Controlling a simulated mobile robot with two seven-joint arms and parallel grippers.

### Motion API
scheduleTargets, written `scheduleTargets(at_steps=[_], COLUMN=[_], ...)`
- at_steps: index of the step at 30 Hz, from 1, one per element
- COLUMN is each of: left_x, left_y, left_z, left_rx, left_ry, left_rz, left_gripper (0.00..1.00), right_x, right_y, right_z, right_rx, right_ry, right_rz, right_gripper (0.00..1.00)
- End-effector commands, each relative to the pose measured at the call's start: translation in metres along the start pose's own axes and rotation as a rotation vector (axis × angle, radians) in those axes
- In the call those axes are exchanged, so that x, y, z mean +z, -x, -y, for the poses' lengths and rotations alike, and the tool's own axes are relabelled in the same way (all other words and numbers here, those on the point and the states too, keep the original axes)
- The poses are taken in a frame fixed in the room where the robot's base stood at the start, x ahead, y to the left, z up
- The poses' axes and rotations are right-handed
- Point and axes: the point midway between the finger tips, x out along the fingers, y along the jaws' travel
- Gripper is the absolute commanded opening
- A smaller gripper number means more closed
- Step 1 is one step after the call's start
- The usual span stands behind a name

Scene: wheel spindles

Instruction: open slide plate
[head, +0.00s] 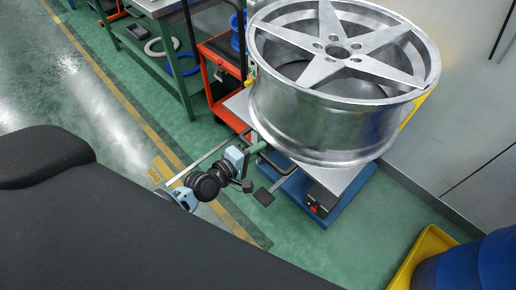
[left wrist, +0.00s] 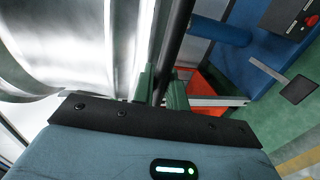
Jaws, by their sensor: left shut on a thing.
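A large silver wheel (head: 345,60) sits on a flat grey plate (head: 338,180), which looks like the slide plate, on top of a blue-based cart. A dark bar handle (head: 283,164) runs along the plate's near side. My left gripper (head: 260,147) is beside the wheel's lower left, at this handle. In the left wrist view, its green fingers (left wrist: 162,88) are shut on the dark bar (left wrist: 176,38), which passes between them. The wheel's silver side (left wrist: 75,45) fills the left of that view. My right gripper is not in view.
The cart's blue base (head: 333,212) has a black pedal (head: 263,197) sticking out. A red trolley (head: 222,85) and a green workbench (head: 150,55) stand behind. A yellow bin (head: 420,258) with a blue drum (head: 475,268) is at lower right. A grey wall closes the right.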

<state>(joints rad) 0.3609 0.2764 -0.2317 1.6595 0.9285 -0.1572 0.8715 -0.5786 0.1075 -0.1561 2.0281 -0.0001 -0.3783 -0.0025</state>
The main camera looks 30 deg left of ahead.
Motion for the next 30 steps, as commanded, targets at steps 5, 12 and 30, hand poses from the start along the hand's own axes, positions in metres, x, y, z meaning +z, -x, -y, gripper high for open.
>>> scheduleTargets(at_steps=[5, 12, 30], left_x=[0.000, 0.000, 0.000], left_y=[0.000, 0.000, 0.047], left_z=[0.000, 0.000, 0.001], left_rx=[0.000, 0.001, -0.001], left_ry=[0.000, 0.000, -0.001], left_rz=[0.000, -0.001, -0.001], left_gripper=[0.00, 0.32, 0.32], right_x=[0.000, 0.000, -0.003], right_y=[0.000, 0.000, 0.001], right_z=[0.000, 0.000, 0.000], right_rx=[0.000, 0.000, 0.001], right_ry=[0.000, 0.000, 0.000], right_rz=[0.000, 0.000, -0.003], right_gripper=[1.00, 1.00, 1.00])
